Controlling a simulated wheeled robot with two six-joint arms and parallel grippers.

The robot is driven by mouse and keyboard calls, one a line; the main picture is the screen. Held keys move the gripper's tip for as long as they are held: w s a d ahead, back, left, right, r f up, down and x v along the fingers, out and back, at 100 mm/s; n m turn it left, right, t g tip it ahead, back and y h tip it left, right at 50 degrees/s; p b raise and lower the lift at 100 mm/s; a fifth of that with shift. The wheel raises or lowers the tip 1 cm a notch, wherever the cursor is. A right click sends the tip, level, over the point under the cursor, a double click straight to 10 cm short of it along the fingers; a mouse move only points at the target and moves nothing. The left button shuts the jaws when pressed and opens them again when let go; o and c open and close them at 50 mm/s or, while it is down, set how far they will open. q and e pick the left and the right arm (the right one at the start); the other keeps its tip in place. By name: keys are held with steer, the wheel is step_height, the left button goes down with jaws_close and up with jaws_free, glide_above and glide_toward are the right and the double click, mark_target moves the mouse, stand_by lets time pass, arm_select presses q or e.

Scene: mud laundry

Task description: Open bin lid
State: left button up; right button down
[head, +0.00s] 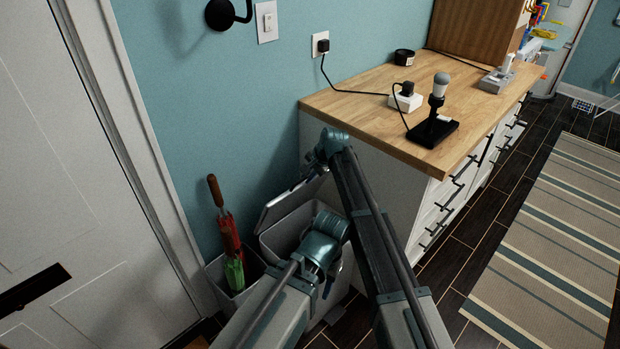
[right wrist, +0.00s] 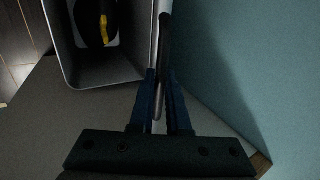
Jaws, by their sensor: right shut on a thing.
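The grey bin (head: 284,234) stands on the floor between the wall and the cabinet. Its lid (head: 286,203) is raised and tilted, so the mouth is uncovered. My right gripper (head: 308,180) is at the lid's upper edge, near the cabinet's side. In the right wrist view, the blue fingers (right wrist: 161,90) are closed on the lid's thin edge (right wrist: 156,40). The inside of the bin shows there beside them, with a dark object with a yellow part (right wrist: 101,25) in it. My left arm crosses in front of the bin; only a bit of its gripper (head: 327,288) shows.
A grey container with a red and green umbrella (head: 231,247) stands left of the bin. The white cabinet (head: 385,185) with a wooden top (head: 370,100) is close on the right. The door (head: 80,160) is at left. A striped rug (head: 545,250) lies on open floor at right.

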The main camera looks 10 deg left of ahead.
steer(key=c, duration=0.9)
jaws_free()
steer(key=p+v, duration=1.2)
steer(key=v, duration=0.1)
steer(key=shift+s+d+r, duration=0.1)
steer(key=shift+s+r, duration=0.05)
steer(key=shift+r, duration=0.2)
